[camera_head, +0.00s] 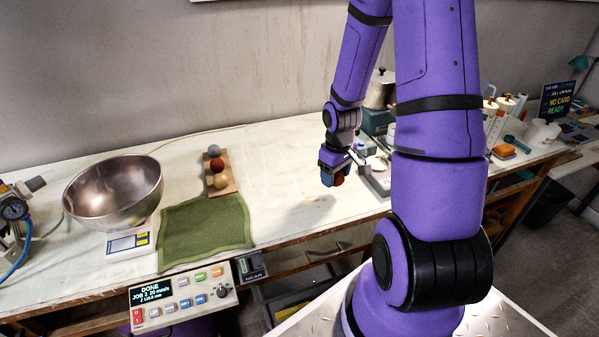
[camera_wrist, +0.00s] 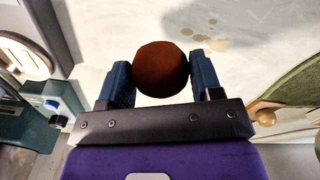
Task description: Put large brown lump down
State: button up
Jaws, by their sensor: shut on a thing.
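My gripper (camera_head: 333,176) is shut on a reddish-brown round lump (camera_wrist: 162,69), which sits between its two blue fingers in the wrist view. In the head view the lump (camera_head: 339,179) shows just below the fingers, above the white table (camera_head: 285,200). A gap between the lump and the table appears to be there, but its height is hard to tell. Brownish spots mark the table under the gripper in the wrist view.
A wooden board (camera_head: 231,179) with several small balls stands left, beside a green cloth (camera_head: 205,230). A steel bowl (camera_head: 113,190) sits on a scale (camera_head: 130,241). Grey-green equipment (camera_head: 377,122) stands behind and right of my gripper. The table between cloth and gripper is clear.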

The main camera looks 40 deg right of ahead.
send_over(300, 177)
jog(key=shift+s+a+f, duration=0.1)
jog(key=shift+s+f, duration=0.05)
jog(key=shift+f, duration=2.15)
jog(key=shift+f, duration=0.15)
jog(key=o, duration=1.1)
